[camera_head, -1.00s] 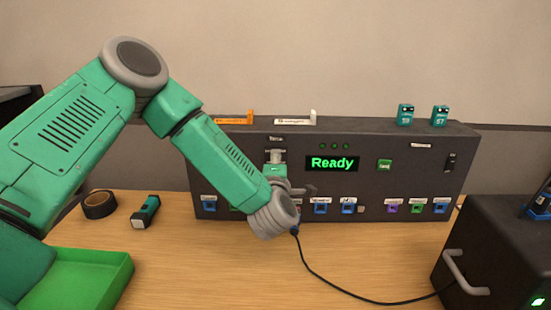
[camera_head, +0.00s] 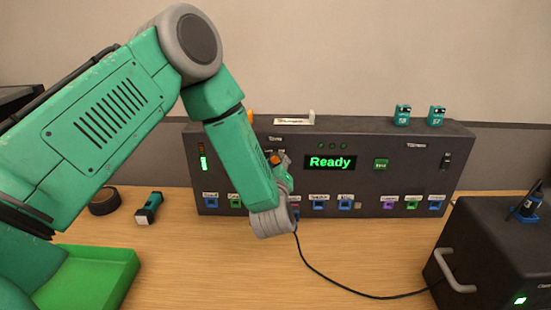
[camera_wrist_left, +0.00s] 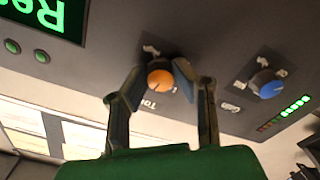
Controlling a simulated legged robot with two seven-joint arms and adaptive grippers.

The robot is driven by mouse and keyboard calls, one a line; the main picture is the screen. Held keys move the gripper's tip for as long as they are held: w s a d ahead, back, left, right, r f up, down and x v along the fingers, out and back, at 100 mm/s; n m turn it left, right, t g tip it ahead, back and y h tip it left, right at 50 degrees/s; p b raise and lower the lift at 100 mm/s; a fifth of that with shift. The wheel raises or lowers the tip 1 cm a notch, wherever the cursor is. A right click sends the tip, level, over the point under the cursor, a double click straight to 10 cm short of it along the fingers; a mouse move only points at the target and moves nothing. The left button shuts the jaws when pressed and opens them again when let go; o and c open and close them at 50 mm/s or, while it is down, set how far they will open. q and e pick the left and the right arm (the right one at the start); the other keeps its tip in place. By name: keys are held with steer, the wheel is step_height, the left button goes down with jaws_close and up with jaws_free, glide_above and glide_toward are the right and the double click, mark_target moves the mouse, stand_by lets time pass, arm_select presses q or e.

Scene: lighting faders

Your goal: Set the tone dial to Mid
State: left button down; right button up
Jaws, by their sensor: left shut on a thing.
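The tone dial is an orange knob (camera_wrist_left: 160,80) on the front of the dark grey panel, with small white labels around it in the left wrist view. The label below it is partly hidden by my fingers, with only "To" readable. In the head view a bit of the orange dial (camera_head: 274,159) shows left of the green "Ready" display, mostly behind my arm. My left gripper (camera_head: 281,163) is shut on the dial, with a finger on each side in the left wrist view (camera_wrist_left: 159,77). I cannot read where the dial points. My right gripper is not in view.
A blue knob (camera_wrist_left: 267,83) sits beside the dial, with a lit level bar (camera_wrist_left: 283,114) near it. Coloured sockets (camera_head: 318,204) line the panel's lower edge. A black cable (camera_head: 335,285) runs across the table to a dark box (camera_head: 490,240). A green tray (camera_head: 95,275) lies at left.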

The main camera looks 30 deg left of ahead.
arm_select(q)
steer(key=m, duration=0.2)
steer(key=m+p, duration=0.1)
steer(key=shift+s+d+f+m, duration=0.1)
steer(key=shift+s+f+m, duration=0.05)
steer(key=shift+f+m, duration=0.2)
steer(key=shift+m+p, duration=0.35)
steer(key=shift+m, duration=1.4)
steer(key=c, duration=1.3)
jaws_free()
steer(key=shift+r, duration=0.1)
